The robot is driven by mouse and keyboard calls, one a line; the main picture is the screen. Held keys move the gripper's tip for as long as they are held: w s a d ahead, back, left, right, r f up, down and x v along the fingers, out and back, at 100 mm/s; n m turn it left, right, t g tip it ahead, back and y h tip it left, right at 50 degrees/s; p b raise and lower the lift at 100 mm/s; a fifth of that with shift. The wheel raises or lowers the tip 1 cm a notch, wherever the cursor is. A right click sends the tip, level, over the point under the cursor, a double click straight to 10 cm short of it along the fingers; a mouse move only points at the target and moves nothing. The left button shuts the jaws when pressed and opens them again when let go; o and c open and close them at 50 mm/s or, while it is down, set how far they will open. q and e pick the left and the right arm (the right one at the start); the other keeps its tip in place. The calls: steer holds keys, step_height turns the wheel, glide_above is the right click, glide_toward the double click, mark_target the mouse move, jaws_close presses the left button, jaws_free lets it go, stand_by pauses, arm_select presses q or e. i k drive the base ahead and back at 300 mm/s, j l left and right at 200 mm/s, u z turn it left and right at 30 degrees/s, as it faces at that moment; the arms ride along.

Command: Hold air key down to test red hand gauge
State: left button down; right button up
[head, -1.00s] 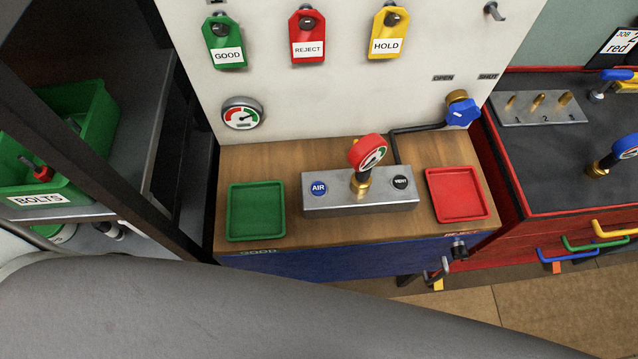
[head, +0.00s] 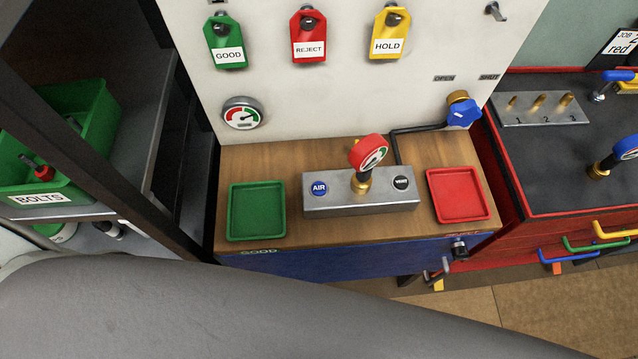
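The test block (head: 330,203) is a grey metal bar on the wooden bench top. The blue AIR key (head: 319,188) is on its left and the black VENT key (head: 401,183) on its right. The red-rimmed hand gauge (head: 369,151) stands upright on a brass fitting (head: 362,184) in the middle of the block. Its dial faces right, and I cannot read its needle surely. Nothing touches the AIR key. Neither of my grippers shows; a large grey part of mine covers the lower left.
A green tray (head: 256,211) lies left of the block, a red tray (head: 459,194) right. A wall gauge (head: 242,114), a blue valve knob (head: 463,113) and GOOD (head: 226,40), REJECT (head: 308,36) and HOLD (head: 388,34) tags are on the panel. A BOLTS bin (head: 85,125) stands left.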

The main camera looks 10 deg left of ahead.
mark_target(318, 189)
steer(key=u, duration=1.8)
steer(key=k+l, duration=0.25)
steer(key=k, duration=0.2)
steer(key=k+l, duration=0.2)
steer(key=k, duration=0.2)
steer(key=k+l, duration=0.25)
steer(key=k, duration=0.2)
